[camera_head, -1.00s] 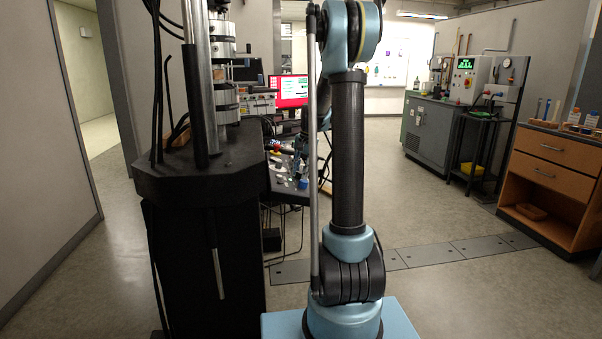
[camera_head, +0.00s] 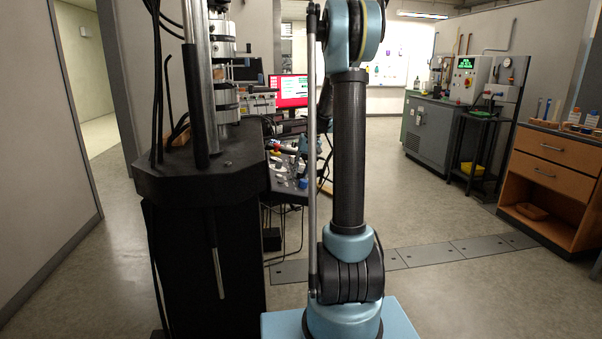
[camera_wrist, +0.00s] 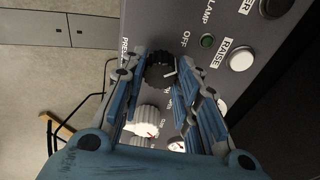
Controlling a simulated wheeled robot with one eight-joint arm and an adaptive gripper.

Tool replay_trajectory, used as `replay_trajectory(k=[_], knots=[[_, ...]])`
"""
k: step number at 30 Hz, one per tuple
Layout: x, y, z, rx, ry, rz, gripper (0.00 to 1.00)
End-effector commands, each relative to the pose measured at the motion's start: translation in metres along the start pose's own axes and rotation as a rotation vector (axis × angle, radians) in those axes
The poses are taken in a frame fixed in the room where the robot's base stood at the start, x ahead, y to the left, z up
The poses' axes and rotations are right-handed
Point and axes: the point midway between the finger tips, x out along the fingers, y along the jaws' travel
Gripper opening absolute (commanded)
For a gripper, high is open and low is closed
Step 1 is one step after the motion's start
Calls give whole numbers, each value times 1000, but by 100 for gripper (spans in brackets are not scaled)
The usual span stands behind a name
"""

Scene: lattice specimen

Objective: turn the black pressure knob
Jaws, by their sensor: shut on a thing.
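The black pressure knob (camera_wrist: 159,71) is in the wrist view on a grey control panel (camera_wrist: 190,22), near lettering that begins "PRES". It is round and ribbed, with a pale pointer line facing right. My gripper (camera_wrist: 160,66) has one blue-and-grey finger on each side of the knob and is shut on it.
A white knob (camera_wrist: 146,119) with a red mark sits close below the black one. A white button (camera_wrist: 240,58) labelled RAISE and a small green lamp (camera_wrist: 207,41) are to the right. In the head view, a black machine frame (camera_head: 205,180) stands left of my arm.

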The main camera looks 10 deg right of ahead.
Motion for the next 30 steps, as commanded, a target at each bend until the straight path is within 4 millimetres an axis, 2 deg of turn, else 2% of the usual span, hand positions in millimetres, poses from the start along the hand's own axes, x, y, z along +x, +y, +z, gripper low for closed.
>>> replay_trajectory(k=[12, 29, 30], knots=[[0, 1, -1, -188, 1, -30, 5], [0, 2, -1, -213, 1, -34, 5], [0, 2, -1, -213, 1, -34, 38]])
